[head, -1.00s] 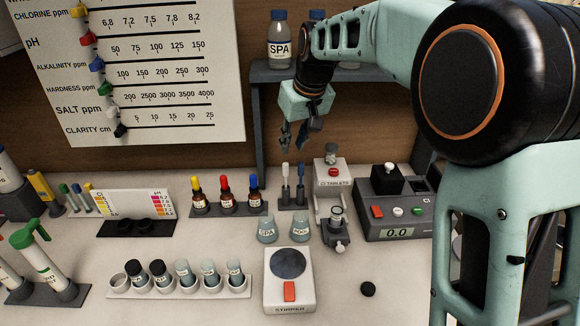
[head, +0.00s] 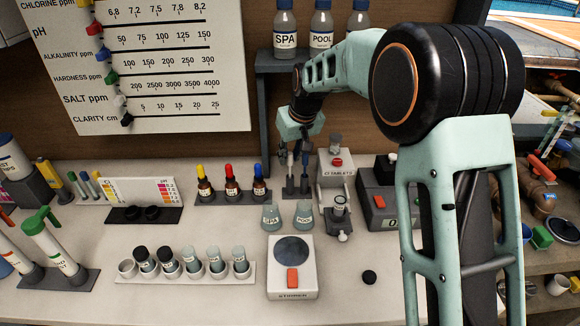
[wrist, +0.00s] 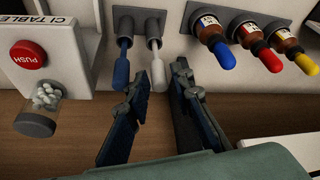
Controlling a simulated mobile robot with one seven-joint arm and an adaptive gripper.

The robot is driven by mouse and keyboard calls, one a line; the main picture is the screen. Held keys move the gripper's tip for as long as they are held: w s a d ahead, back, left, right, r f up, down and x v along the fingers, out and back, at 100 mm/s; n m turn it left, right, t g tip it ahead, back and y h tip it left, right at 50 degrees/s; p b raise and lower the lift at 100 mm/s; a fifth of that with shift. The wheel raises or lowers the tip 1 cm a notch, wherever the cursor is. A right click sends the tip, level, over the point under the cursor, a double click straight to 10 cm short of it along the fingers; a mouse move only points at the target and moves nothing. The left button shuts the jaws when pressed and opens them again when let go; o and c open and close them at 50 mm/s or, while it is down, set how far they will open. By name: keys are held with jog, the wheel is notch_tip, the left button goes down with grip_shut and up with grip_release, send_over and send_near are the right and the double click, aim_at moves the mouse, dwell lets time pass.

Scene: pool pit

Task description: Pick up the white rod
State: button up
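The white rod (wrist: 157,66) stands in a dark holder (wrist: 140,20) next to a blue rod (wrist: 123,62). In the wrist view my gripper (wrist: 160,82) is open, with one finger on each side of the line of the white rod. The rod's free end is close to the gap between the fingertips; no contact is clear. In the head view my gripper (head: 294,148) is just above the two rods, partly covering their tops. The white rod (head: 289,168) is the left one there.
Dropper bottles with yellow, red and blue caps (head: 231,187) stand left of the rods. The CI tablets dispenser (head: 336,170) is close on the right. SPA and POOL beakers (head: 271,215) and a stirrer (head: 291,255) are in front. A shelf (head: 262,70) is above.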

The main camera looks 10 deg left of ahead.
jog(key=shift+c, duration=0.4)
grip_shut()
notch_tip(320, 180, up, 10)
jog(key=shift+r, duration=0.1)
jog(key=shift+c, duration=1.2)
grip_release()
grip_shut()
jog(key=shift+s, duration=0.1)
